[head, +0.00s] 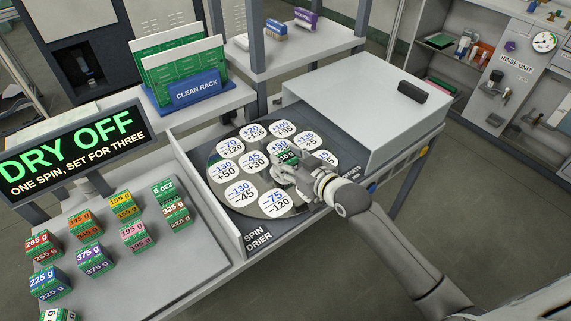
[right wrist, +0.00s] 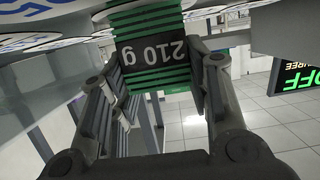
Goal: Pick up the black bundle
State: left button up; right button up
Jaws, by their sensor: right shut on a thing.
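The black bundle is a stack of green boards with a black label reading 210 g (right wrist: 160,52). In the head view the bundle (head: 287,156) shows small among the white discs of the spin drier's round plate (head: 237,196). My right gripper (head: 292,165) reaches in from the lower right and is shut on it. In the right wrist view the fingers (right wrist: 160,75) lie on either side of the bundle, and the label appears upside down. Whether the bundle touches the plate is not clear. My left gripper is not in view.
Several labelled bundles (head: 94,257) stand on the front left table. A clean rack (head: 195,90) with green boards is behind the drier. A grey housing (head: 345,95) with a dark handle (head: 412,91) borders the plate on the right. Shelves line the back right.

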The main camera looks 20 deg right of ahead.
aim_at(289, 161)
jog(key=shift+r, duration=0.1)
jog(key=shift+c, duration=0.7)
jog(key=shift+r, duration=0.6)
notch_tip(289, 161, up, 2)
jog(key=shift+s+r, duration=0.1)
jog(key=shift+r, duration=0.1)
jog(key=s+a+r+p, duration=0.2)
jog(key=s+r, duration=0.7)
jog(key=s, duration=0.4)
jog(key=shift+s+r, duration=0.2)
jog(key=shift+s, duration=0.15)
